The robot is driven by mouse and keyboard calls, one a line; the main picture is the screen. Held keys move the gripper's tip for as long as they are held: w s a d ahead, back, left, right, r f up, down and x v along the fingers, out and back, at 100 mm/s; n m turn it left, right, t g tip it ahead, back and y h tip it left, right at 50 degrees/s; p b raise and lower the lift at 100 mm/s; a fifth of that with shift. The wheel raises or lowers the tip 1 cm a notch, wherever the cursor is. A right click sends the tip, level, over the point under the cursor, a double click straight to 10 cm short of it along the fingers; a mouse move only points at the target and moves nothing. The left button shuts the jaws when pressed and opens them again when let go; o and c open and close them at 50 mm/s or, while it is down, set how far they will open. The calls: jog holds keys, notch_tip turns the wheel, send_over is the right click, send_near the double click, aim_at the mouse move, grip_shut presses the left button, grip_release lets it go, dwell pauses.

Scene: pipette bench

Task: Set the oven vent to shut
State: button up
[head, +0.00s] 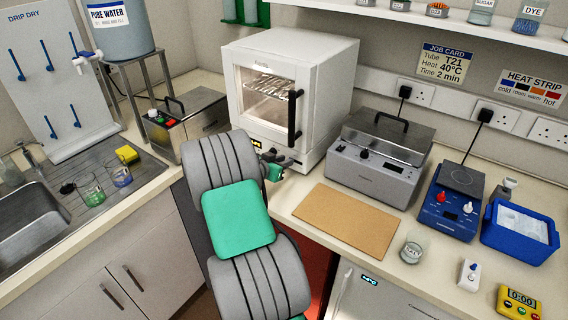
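The oven (325,85) is a white box standing at the back of the bench. Its glass door (268,97) is closed and has a black upright handle (294,115); a wire rack shows inside. A small lit display (256,143) sits low on the oven's front. I cannot make out the vent control; part of the lower front is hidden behind my arm and gripper. My gripper (280,163) is in front of the oven's lower front, below the handle. It is small and partly hidden by my arm, so I cannot tell whether its fingers are open or touching the oven.
A grey lidded bath (375,172) stands right of the oven, and another metal box (188,125) stands left. A brown board (345,222) lies in front. A blue hotplate (447,215), blue tub (520,255) and glass beaker (412,250) are further right.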

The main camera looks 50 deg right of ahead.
jog(key=shift+o, duration=1.4)
jog(key=b+v, duration=0.2)
jog(key=v, duration=0.5)
jog(key=shift+a, duration=0.15)
jog(key=shift+a+r, duration=0.15)
jog(key=shift+a, duration=0.1)
